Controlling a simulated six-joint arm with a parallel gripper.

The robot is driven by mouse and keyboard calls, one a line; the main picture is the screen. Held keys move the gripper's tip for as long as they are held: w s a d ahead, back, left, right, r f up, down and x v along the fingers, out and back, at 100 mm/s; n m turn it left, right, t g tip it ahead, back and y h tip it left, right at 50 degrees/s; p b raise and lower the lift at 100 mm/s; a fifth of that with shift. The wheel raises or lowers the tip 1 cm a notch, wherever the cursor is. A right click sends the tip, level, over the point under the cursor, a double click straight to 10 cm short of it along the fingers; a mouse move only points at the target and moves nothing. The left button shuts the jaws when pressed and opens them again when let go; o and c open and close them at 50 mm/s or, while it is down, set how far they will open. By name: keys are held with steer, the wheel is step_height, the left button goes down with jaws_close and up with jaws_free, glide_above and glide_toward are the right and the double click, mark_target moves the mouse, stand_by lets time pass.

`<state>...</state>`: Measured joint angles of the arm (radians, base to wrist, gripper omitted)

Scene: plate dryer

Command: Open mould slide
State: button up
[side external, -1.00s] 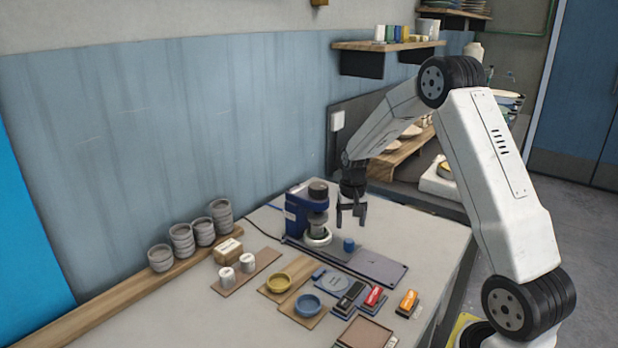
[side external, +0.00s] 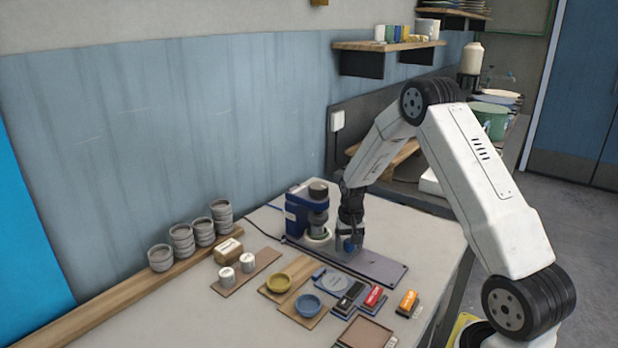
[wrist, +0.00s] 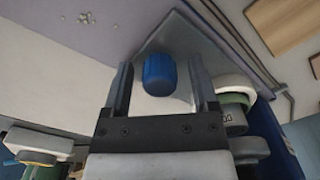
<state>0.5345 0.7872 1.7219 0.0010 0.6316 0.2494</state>
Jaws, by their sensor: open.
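The blue press (side external: 296,212) stands on the table near the wall, with a white round mould part (side external: 318,238) under its head. A long grey slide plate (side external: 378,268) runs from the press to the right. A blue knob (wrist: 159,74) stands on the plate beside the press. My gripper (side external: 349,241) is lowered at the knob. In the wrist view my gripper (wrist: 160,68) is open, with the knob between its fingers and a gap on each side. The press's white and green parts (wrist: 235,112) show just right of the fingers there.
In front of the press are a yellow dish (side external: 279,283), a blue dish (side external: 308,305) and small red (side external: 374,297) and orange (side external: 408,300) blocks. Stacked grey bowls (side external: 182,240) and white cups (side external: 227,276) stand at left.

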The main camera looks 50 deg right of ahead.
jaws_close()
steer(key=shift+r, duration=0.1)
stand_by(1.2)
